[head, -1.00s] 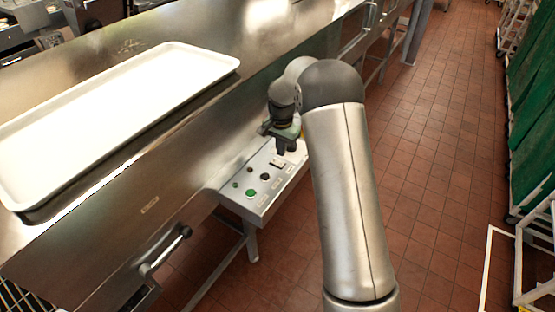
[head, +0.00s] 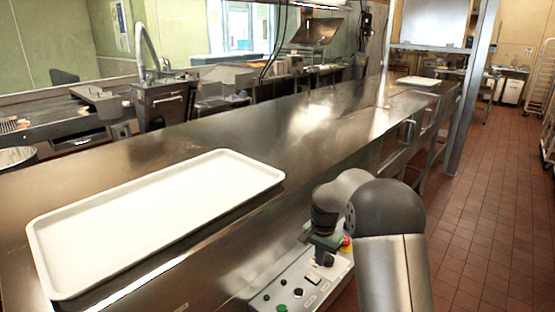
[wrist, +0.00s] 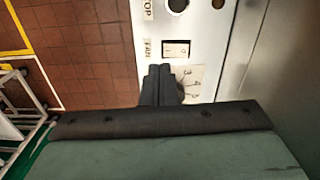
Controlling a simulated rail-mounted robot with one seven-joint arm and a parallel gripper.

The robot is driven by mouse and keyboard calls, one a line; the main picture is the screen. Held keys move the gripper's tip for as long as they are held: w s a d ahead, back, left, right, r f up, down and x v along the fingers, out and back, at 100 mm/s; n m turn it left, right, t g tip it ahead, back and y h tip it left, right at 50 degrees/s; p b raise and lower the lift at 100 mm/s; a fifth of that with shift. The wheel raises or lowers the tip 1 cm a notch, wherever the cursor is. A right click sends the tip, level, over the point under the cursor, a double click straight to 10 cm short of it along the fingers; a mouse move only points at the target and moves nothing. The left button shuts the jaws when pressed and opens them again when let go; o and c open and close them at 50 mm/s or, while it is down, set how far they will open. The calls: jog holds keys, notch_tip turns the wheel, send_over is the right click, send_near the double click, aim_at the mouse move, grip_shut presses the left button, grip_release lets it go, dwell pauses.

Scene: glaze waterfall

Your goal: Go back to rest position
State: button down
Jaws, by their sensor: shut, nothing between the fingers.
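My gripper (head: 325,260) is just above the control panel (head: 290,290) on the side of the steel counter, pointing down. In the wrist view its dark fingers (wrist: 161,82) are together with nothing between them. They cover part of the panel (wrist: 203,55) near a numbered dial marking (wrist: 190,80), and a rocker switch (wrist: 176,48) lies just beyond them. I cannot tell whether the fingertips touch the panel. A red and yellow button (head: 346,243) shows behind the gripper.
A white tray (head: 150,215) lies on the long steel counter (head: 270,135) left of my arm. The tiled floor (head: 480,220) to the right is open, with a rack (head: 548,140) at the far right. A steel post (head: 471,90) stands at the counter's far end.

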jog(key=s+r+n, duration=0.2)
jog(key=s+r, duration=0.3)
jog(key=s, duration=0.4)
jog(key=s+r+n, duration=0.2)
jog(key=s+r, duration=0.3)
jog(key=s, duration=0.4)
jog(key=s+n, duration=0.4)
jog(key=s, duration=1.4)
jog(key=shift+a+f+t, duration=0.15)
jog(key=shift+t, duration=0.15)
